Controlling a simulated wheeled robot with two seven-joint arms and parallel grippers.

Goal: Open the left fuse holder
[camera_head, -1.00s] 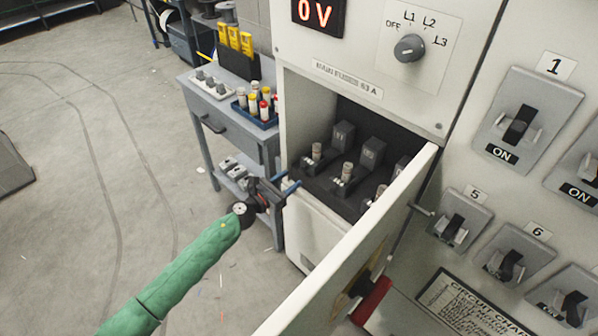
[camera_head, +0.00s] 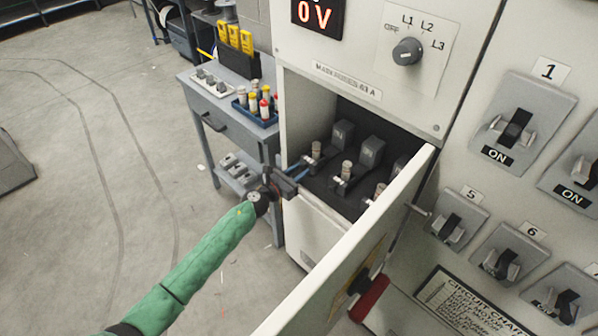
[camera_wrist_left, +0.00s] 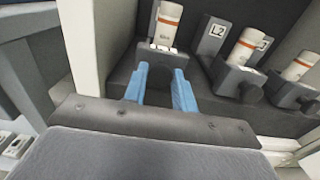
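The left fuse holder (camera_head: 307,162) is a dark block with a pale, orange-banded fuse (camera_head: 316,149) standing up in it. It sits in the open main-fuse compartment. In the left wrist view the fuse (camera_wrist_left: 167,22) stands behind a metal clip, just beyond my fingertips. My left gripper (camera_head: 298,170) reaches in from the left at the holder's front. Its blue fingers (camera_wrist_left: 160,84) are apart, either side of the holder's dark front knob (camera_wrist_left: 159,76); I cannot see clear contact. The middle holder (camera_wrist_left: 243,80) and right holder (camera_wrist_left: 291,92) also hold fuses. My right gripper is not in view.
The open cabinet door (camera_head: 350,240) stands out to the right of the compartment. The display (camera_head: 317,14) reads 0 V above. A selector knob (camera_head: 407,51) and several switches are on the panels. A grey bench (camera_head: 213,122) with fuses stands at left.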

